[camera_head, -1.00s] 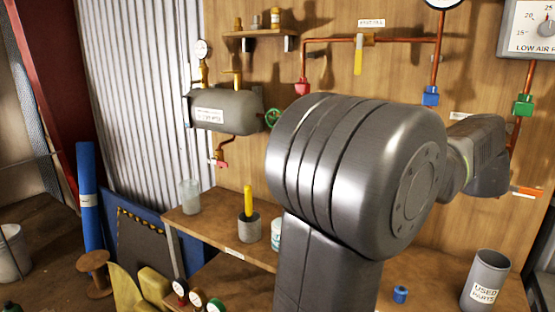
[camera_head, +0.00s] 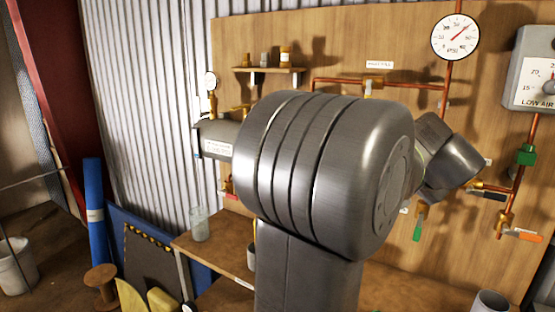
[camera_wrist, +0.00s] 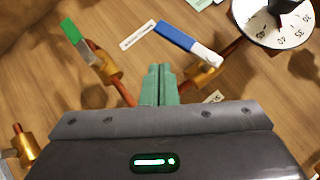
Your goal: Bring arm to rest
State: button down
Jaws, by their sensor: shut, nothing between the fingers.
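My gripper (camera_wrist: 158,86) shows in the wrist view, its two greenish fingers together with nothing between them. It is in front of the wooden panel (camera_wrist: 120,15), and I cannot tell the gap to it. In the head view my arm's large grey joint fills the middle, and a dark grey part of my arm points to the right in front of the panel (camera_head: 345,50). The fingers are not visible there.
In the wrist view, a green-handled valve (camera_wrist: 77,40), a blue-handled valve (camera_wrist: 188,42) and a gauge (camera_wrist: 275,22) are close around the fingers. In the head view, a bench (camera_head: 215,253) is below, and copper pipes with a gauge (camera_head: 455,37) run behind my arm.

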jog(key=shift+w+a+r+n+g+h+p, duration=0.15)
jog(key=shift+r+n+g+h+p, duration=0.35)
jog(key=shift+r+h+p, duration=0.25)
jog(key=shift+w+a+r+n+g+h+p, duration=0.15)
jog(key=shift+r+n+g+h+p, duration=0.4)
jog(key=shift+r, duration=0.3)
jog(key=shift+w+a+r+n+g+h+p, duration=0.15)
jog(key=shift+r+n+g+h+p, duration=0.2)
jog(key=shift+r+n+h+p, duration=0.35)
jog(key=shift+r, duration=0.1)
jog(key=shift+a, duration=0.1)
